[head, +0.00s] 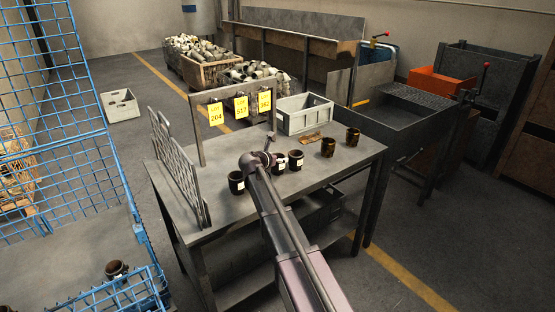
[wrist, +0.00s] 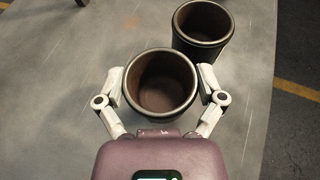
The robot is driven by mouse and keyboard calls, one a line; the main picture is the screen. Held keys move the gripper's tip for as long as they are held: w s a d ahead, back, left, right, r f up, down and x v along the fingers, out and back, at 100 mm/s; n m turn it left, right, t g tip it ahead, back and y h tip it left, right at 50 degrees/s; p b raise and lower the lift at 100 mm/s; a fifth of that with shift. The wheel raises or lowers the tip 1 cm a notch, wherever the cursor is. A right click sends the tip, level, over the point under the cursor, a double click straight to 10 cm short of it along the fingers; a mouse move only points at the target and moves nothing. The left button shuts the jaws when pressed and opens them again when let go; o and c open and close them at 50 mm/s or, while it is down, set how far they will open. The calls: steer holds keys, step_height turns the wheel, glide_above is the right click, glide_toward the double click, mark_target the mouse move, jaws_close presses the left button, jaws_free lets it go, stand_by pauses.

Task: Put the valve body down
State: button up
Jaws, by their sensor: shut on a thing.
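My gripper (wrist: 161,92) is shut on a valve body (wrist: 162,82), a dark, hollow, cup-like piece, with one finger on each side of its rim. It is upright, open end up, over the grey table; I cannot tell whether its base touches the top. In the head view my gripper (head: 268,155) is over the middle of the table, partly hidden by my arm. A second similar dark piece (wrist: 203,30) stands close beyond the held one, up and right in the wrist view. Whether the two touch is unclear.
Other dark pieces stand on the table (head: 215,222), one left of my arm (head: 237,182) and two brown-marked ones to the right (head: 327,147). A wire rack (head: 178,168), a frame with yellow lot tags (head: 240,107) and a grey crate (head: 304,116) stand around them. Another piece (head: 116,270) lies in a blue cage.

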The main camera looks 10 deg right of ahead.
steer(key=shift+f, duration=0.15)
steer(key=o, duration=1)
steer(key=shift+r, duration=0.25)
steer(key=p+v, duration=0.4)
steer(key=v, duration=0.8)
steer(key=shift+p, duration=0.3)
